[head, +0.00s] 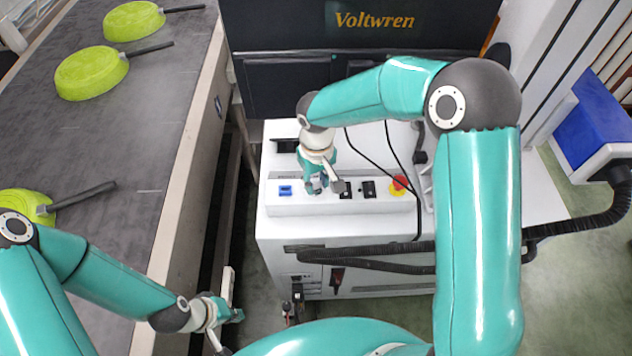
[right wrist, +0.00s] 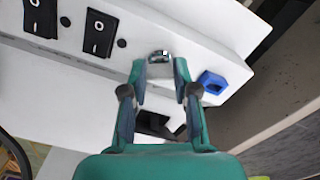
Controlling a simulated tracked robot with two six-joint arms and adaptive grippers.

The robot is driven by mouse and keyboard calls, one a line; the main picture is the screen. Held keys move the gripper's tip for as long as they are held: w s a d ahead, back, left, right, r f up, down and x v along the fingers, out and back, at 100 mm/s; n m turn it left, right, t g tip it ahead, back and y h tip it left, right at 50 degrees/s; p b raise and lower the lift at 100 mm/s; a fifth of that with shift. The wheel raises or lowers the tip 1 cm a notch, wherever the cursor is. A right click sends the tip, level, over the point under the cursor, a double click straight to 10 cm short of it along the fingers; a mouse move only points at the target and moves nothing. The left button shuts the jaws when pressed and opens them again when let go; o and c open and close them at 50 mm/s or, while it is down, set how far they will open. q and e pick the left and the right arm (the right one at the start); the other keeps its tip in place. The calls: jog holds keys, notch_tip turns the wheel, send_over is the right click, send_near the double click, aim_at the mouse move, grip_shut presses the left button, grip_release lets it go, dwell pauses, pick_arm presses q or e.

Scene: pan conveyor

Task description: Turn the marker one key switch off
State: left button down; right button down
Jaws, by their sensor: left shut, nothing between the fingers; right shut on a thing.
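The key switch (right wrist: 160,57) shows in the right wrist view as a small silver metal piece on the white panel. My right gripper (right wrist: 160,72) has its fingertips shut on it, one on each side. In the head view my right gripper (head: 317,184) is at the front of the white machine (head: 290,236), between the blue socket and the black rocker switches, and hides the key switch. The angle the key switch is turned to is hard to tell. My left gripper (head: 238,314) is shut and empty, low beside the conveyor.
A blue socket (head: 285,190), black rocker switches (head: 368,189) and a red stop button (head: 399,184) flank the key switch on the panel. Black cables hang over the machine. A conveyor (head: 130,150) with green pans (head: 92,72) runs along the left.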

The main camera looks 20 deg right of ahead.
jog(key=n+b, duration=0.1)
jog(key=n, duration=1.1)
jog(key=shift+w+r+n, duration=0.1)
jog(key=shift+n, duration=0.2)
dwell(0.3)
jog(key=c, duration=0.9)
grip_release()
jog(key=shift+r, duration=0.1)
notch_tip(320, 180, up, 12)
jog(key=shift+f, duration=0.15)
jog(key=shift+f, duration=0.1)
